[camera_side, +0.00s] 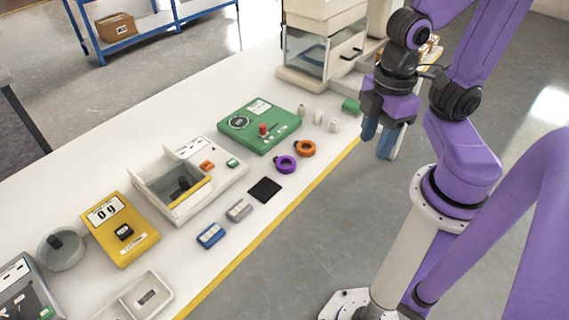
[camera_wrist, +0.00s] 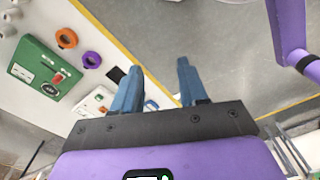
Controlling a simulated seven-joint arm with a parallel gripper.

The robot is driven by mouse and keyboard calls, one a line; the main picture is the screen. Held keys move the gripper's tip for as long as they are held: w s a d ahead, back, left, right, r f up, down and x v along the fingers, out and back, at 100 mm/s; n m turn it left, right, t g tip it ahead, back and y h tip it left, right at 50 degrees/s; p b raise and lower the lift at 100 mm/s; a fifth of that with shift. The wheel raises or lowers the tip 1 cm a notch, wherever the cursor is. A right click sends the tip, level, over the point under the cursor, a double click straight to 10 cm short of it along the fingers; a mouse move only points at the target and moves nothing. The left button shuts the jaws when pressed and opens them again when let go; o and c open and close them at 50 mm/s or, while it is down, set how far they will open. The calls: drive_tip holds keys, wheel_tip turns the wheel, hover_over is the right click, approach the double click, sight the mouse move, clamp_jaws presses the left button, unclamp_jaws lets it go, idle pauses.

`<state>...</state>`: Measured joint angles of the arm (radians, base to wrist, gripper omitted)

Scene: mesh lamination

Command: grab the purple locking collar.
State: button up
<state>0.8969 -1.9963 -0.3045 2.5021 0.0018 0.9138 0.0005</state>
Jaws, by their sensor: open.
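The purple locking collar (camera_side: 285,165) is a small ring with a dark opening, lying flat on the white table in front of the green device. It also shows in the wrist view (camera_wrist: 91,60), left of my fingers. An orange collar (camera_side: 305,149) lies just beyond it to the right, and also shows in the wrist view (camera_wrist: 66,38). My gripper (camera_side: 378,138) has blue fingers and is open and empty. It hangs near the table's yellow front edge, to the right of both collars and apart from them. In the wrist view its fingers (camera_wrist: 158,80) are spread.
The green device (camera_side: 262,126) with a red knob stands behind the collars. Several small white cylinders (camera_side: 318,117) stand to its right. A black square pad (camera_side: 265,190), a grey block (camera_side: 239,210) and a blue block (camera_side: 211,236) lie toward the front left. A white open-topped machine (camera_side: 190,178) stands farther left.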

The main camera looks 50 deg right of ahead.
drive_tip(key=o, duration=1.1)
drive_tip(key=m, duration=3.2)
hover_over(285, 157)
drive_tip(key=a, duration=0.1)
wheel_tip(285, 157, down, 8)
drive_tip(key=f, duration=1.1)
drive_tip(key=s+f, duration=0.1)
drive_tip(key=f, duration=0.4)
drive_tip(key=shift+a+f, duration=0.1)
drive_tip(key=shift+f, duration=0.25)
